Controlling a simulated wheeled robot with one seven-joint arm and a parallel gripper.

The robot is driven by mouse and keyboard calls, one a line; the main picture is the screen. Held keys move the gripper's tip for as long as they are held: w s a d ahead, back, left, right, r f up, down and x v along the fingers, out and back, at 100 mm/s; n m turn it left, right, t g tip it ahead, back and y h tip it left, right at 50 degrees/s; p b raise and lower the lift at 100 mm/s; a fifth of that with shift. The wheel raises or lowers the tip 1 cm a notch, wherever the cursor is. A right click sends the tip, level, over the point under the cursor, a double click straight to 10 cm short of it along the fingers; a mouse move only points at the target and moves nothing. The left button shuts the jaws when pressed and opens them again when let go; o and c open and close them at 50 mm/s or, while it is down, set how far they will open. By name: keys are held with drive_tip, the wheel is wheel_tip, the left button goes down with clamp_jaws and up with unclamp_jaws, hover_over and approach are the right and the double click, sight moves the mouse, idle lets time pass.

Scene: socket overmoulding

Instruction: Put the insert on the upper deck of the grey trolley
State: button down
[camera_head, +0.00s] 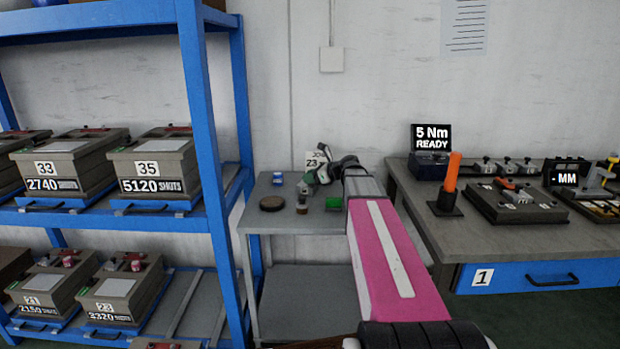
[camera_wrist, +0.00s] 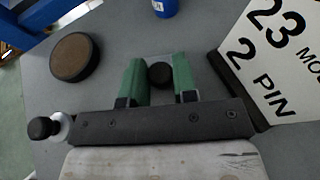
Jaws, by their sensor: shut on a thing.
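My gripper (camera_wrist: 160,78) has two green fingers pointing down over the upper deck of the grey trolley (camera_head: 261,222). It is shut on a small dark, round-topped piece, taken to be the insert (camera_wrist: 160,75), seen between the fingers in the wrist view. In the head view my gripper (camera_head: 314,180) is above the back part of the deck, beside a card marked 23. The insert is too small there to tell whether it touches the deck. The deck also fills most of the wrist view (camera_wrist: 110,20).
On the deck are a dark disc with a brown top (camera_head: 271,203), a blue container (camera_head: 278,178), a small brown cylinder (camera_head: 302,208) and a green block (camera_head: 334,203). The number card (camera_wrist: 275,45) stands close right of my fingers. A blue rack (camera_head: 205,130) and a workbench (camera_head: 430,205) flank the trolley.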

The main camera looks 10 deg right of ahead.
drive_tip(key=c, duration=0.9)
unclamp_jaws()
drive_tip(key=shift+f, duration=0.1)
drive_tip(key=v, duration=1.2)
